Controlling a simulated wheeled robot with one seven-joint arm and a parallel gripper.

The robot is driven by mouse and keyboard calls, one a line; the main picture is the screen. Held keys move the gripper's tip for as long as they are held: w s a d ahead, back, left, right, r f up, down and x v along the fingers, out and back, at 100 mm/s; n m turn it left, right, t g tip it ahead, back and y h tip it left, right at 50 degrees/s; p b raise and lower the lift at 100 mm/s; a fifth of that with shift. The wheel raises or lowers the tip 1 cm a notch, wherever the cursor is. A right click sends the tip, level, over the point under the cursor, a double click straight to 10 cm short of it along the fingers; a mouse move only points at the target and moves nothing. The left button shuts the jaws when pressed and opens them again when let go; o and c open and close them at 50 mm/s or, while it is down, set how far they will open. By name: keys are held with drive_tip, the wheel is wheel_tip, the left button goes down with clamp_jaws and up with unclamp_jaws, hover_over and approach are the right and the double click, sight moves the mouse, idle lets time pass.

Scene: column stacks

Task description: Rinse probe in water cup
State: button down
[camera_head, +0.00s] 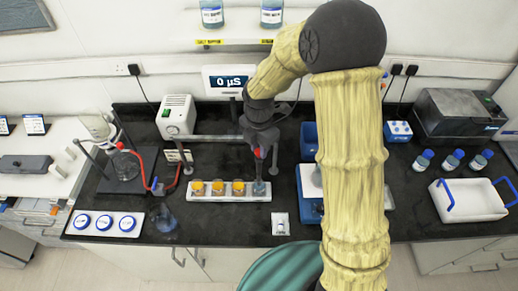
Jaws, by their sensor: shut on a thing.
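A white rack (229,197) on the dark bench holds several small cups in a row. Three contain orange-yellow liquid, and the cup at the right end (260,189) looks clear bluish, like water. My gripper (259,157) points down just above that right-end cup and is shut on the probe (259,172), a thin dark piece with red near its top. The probe is roughly upright over the cup; whether its tip is in the liquid is too small to tell. A meter (230,81) behind reads 0 µS.
A clamp stand with a flask (125,166) and red tubing is at left, by a tray of blue-ringed dishes (104,223). A small white box (280,223) lies in front. My arm hides part of the blue items at right. A white tray (468,207) stands far right.

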wheel_tip(320, 180, up, 2)
drive_tip(key=shift+r+p, duration=0.2)
drive_tip(key=shift+p, duration=0.25)
drive_tip(key=shift+w, duration=0.2)
drive_tip(key=shift+r, duration=0.1)
drive_tip(key=c, duration=1.4)
unclamp_jaws()
drive_tip(key=shift+o, duration=1.2)
drive_tip(key=shift+s, duration=0.2)
drive_tip(key=shift+w, duration=0.1)
